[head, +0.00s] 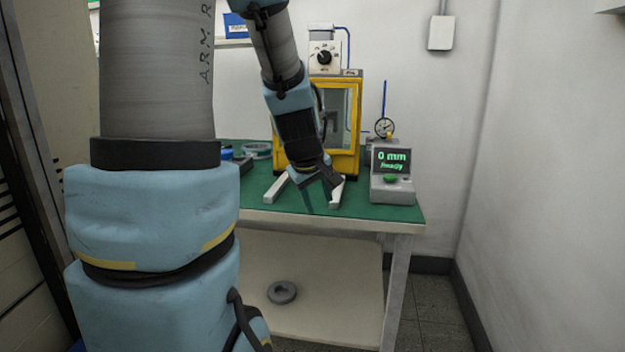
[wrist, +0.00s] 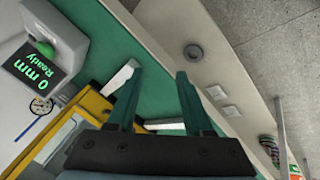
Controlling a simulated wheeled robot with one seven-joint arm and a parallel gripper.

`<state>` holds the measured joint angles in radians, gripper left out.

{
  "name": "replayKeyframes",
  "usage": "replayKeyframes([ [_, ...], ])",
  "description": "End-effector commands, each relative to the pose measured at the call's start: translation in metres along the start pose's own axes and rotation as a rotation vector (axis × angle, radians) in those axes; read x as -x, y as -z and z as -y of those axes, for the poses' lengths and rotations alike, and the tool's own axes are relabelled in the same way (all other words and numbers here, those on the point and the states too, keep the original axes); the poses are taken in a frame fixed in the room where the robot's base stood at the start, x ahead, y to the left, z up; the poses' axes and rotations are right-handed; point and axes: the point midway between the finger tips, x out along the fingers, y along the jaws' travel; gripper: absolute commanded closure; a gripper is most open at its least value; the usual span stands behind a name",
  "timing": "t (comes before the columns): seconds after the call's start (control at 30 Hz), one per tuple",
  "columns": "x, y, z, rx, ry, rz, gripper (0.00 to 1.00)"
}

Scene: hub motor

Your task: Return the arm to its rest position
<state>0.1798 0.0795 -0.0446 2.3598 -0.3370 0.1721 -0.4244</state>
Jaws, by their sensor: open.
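My gripper (head: 325,192) hangs from my arm above the front edge of the green-topped bench in the head view, in front of the yellow-framed machine. In the wrist view my gripper (wrist: 160,75) has its two dark green fingers spread apart, with nothing between them. My arm's large blue and grey links fill the left of the head view and hide part of the bench.
The bench (head: 403,213) holds the yellow-framed machine (head: 355,78) and a grey gauge (head: 392,192) reading "0 mm Ready". A grey ring (head: 281,292) lies on the lower shelf. A cabinet is at left, a white wall (head: 560,170) at right.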

Motion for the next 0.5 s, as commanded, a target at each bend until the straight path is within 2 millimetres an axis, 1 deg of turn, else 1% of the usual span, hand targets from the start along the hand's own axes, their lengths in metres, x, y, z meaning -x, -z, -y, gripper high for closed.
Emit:
replayKeyframes([
  [0.03,0.003,-0.011,0.025,-0.101,0.045,0.031,0.49],
  [0.1,0.008,-0.025,0.055,-0.248,0.099,0.082,0.49],
  [0.17,0.012,-0.037,0.079,-0.361,0.138,0.127,0.49],
  [0.2,0.016,-0.045,0.094,-0.433,0.161,0.158,0.49],
  [0.33,0.028,-0.069,0.14,-0.645,0.224,0.264,0.49],
  [0.37,0.014,-0.073,0.142,-0.638,0.221,0.262,0.49],
  [0.4,0.006,-0.077,0.144,-0.633,0.221,0.266,0.49],
  [0.5,-0.007,-0.084,0.151,-0.629,0.224,0.277,0.49],
])
